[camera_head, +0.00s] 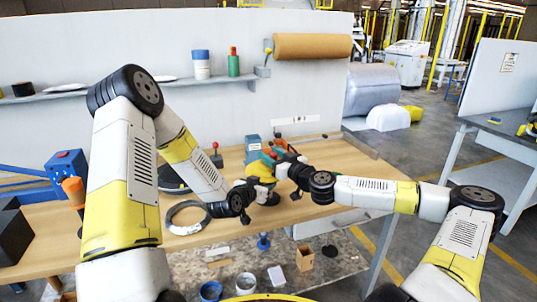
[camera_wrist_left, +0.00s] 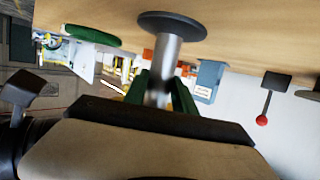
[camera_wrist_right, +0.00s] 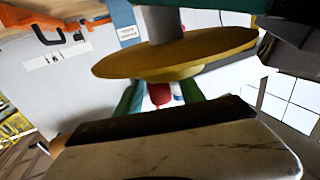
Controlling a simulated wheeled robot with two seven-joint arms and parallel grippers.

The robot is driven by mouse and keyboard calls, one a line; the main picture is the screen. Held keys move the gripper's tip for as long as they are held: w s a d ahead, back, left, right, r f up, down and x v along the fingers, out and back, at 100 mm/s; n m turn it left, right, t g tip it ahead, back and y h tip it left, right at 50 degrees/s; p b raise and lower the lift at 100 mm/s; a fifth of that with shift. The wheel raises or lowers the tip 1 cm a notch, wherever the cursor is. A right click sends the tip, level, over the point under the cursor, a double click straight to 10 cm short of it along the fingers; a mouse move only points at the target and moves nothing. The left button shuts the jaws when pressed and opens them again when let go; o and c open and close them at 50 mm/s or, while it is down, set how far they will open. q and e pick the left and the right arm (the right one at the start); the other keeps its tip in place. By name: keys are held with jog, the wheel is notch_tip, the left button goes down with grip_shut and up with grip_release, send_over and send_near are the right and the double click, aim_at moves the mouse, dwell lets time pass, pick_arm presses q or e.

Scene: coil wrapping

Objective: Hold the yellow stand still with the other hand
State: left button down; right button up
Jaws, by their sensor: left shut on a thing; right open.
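The yellow disc (camera_wrist_right: 175,54) of the stand, on a grey post, fills much of the right wrist view. My right gripper (camera_wrist_right: 160,97) is open just beside it, with a red piece between or behind its green fingers; I cannot tell which. In the left wrist view my left gripper (camera_wrist_left: 160,92) is shut on a silver post (camera_wrist_left: 164,62) above a dark round base (camera_wrist_left: 172,26) on the table. The post's upper end is hidden there. In the head view both grippers meet closely over the bench and largely hide the stand.
A grey coil (camera_head: 188,231) lies on the wooden bench (camera_head: 345,174) left of the grippers. A red-knobbed lever (camera_head: 215,157) and a blue box (camera_head: 253,143) stand behind. A brown roll (camera_head: 312,46) hangs on the wall. The bench's right part is mostly clear.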

jog(key=shift+w+a, duration=0.45)
jog(key=shift+w, duration=0.1)
grip_shut()
